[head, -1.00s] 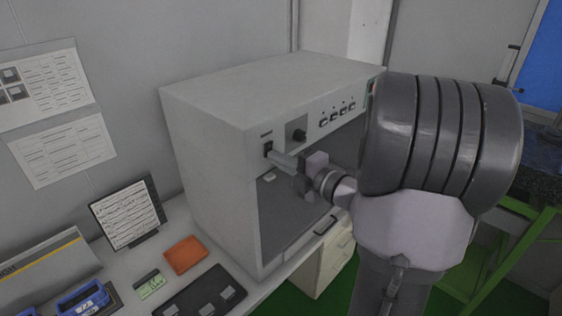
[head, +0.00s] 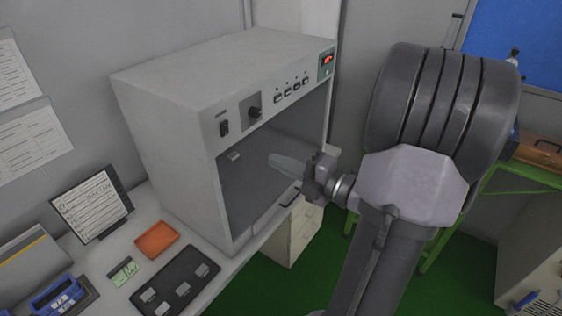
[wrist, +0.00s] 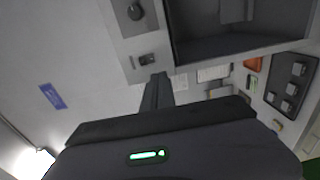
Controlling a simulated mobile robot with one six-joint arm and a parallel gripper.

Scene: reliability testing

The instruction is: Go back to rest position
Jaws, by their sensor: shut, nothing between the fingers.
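My gripper (head: 275,160) is shut and empty. In the head view it is in front of the open chamber of a grey test cabinet (head: 165,130), and it points left. It is apart from the cabinet's power switch (head: 224,128) and knob (head: 254,112). In the wrist view, the shut fingers (wrist: 157,90) point up toward the switch (wrist: 147,59), and the knob (wrist: 135,12) is near the top edge. A red lit display (head: 327,60) shows on the cabinet's upper right; its digits are too small to read.
On the bench left of the cabinet are a black tray (head: 157,278) with several small pieces, an orange dish (head: 157,239), a green card (head: 123,271), a framed sheet (head: 91,205) and a blue device (head: 56,296). Open green floor (head: 290,280) lies right of the bench.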

